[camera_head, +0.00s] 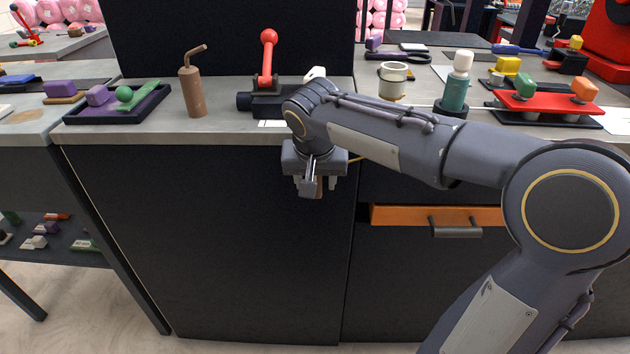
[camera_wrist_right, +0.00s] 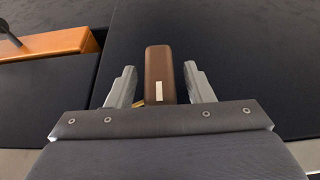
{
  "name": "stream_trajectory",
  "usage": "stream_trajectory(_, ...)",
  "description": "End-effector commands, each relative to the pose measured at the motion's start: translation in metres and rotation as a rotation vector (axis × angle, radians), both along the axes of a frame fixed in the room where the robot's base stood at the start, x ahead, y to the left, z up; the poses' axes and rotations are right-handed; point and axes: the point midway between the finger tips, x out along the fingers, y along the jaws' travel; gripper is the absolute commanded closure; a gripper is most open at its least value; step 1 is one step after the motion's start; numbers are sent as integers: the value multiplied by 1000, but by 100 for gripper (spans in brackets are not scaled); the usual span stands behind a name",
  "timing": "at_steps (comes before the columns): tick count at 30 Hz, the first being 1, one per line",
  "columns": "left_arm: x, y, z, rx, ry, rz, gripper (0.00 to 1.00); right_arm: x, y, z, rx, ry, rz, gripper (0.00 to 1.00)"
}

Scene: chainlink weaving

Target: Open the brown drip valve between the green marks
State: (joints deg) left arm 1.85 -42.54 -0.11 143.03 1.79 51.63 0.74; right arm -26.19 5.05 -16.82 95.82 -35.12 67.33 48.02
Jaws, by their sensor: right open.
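A brown bar with a pale mark on it (camera_wrist_right: 159,80), which looks like the drip valve's handle, stands between the two fingers of my right gripper (camera_wrist_right: 160,85) in the right wrist view. The gripper is open, with a gap on each side of the bar. In the head view my right gripper (camera_head: 317,187) hangs in front of the dark cabinet front, below the counter edge, and a small bit of brown (camera_head: 319,184) shows at its fingers. A bit of brass colour (camera_wrist_right: 140,103) shows beside the bar's base. I see no green marks; my gripper and wrist hide much there. My left gripper is out of view.
An orange drawer front (camera_head: 400,215) with a dark handle (camera_head: 455,227) juts out right of the gripper. On the counter (camera_head: 225,130) above stand a brown spouted can (camera_head: 192,90), a red-knobbed lever (camera_head: 268,55) and a teal bottle (camera_head: 456,90). The cabinet front to the left is clear.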

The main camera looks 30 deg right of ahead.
Motion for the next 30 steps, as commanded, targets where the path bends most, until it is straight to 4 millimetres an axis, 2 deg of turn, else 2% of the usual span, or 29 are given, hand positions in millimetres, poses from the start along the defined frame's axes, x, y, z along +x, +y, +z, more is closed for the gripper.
stream_trajectory(5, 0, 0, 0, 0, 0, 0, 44, 0, 0, 0, 0, 0, 0, 53)
stream_trajectory(15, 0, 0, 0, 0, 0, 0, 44, 0, 0, 0, 0, 0, 0, 97)
stream_trajectory(23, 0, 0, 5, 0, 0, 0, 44, 0, 0, 2, -21, 13, 0, 97)
stream_trajectory(30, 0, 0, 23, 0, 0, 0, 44, 1, 1, 4, -123, 76, 1, 97)
